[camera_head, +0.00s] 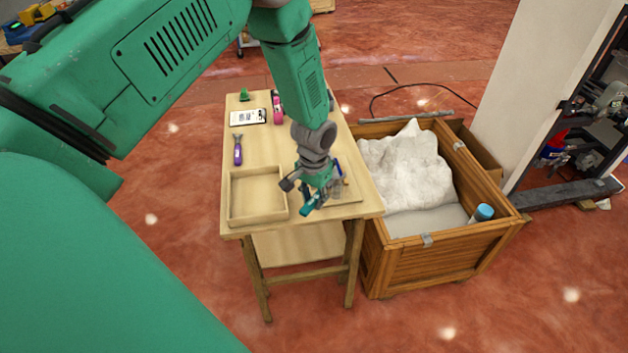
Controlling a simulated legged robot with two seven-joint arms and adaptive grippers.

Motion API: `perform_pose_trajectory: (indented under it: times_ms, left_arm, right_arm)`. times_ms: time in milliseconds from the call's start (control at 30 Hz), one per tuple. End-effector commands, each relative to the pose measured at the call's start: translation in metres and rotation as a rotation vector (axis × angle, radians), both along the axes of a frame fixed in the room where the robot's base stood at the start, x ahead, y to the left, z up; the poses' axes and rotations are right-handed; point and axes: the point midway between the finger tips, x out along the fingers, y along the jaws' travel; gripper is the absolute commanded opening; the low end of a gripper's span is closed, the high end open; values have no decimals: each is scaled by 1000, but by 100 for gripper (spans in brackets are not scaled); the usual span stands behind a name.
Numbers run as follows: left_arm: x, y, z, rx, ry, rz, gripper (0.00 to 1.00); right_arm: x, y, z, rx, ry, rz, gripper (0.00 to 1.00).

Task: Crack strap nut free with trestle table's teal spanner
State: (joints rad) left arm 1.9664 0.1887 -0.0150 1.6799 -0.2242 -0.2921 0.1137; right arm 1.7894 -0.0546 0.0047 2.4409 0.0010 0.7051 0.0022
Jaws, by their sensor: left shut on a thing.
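My left gripper (305,187) reaches down over the front right part of the trestle table (258,157). It is shut on a teal tool (309,204), which looks like the teal spanner. The tool's head and jaw are too small to make out, and the gripper hides part of it. It is held just above or at the table top; I cannot tell which. No strap nut can be made out in this view. My right gripper is out of view.
A shallow wooden tray (231,202), purple-handled tool (238,150), clipboard (248,117) and pink tool (277,107) lie on the table. A wooden crate (435,262) with white wrapping (408,170) stands right of it. A white cabinet (520,85) stands beyond; a cable (400,90) lies behind.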

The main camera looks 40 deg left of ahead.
Motion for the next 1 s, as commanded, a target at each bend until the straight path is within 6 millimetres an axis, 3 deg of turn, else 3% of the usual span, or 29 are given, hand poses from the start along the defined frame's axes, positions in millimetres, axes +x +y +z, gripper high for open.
perform_pose_trajectory:
  times_ms: [1000]
  left_arm:
    - [0, 0, -21, 0, 0, 0, 0]
  right_arm:
    - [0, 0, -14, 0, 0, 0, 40]
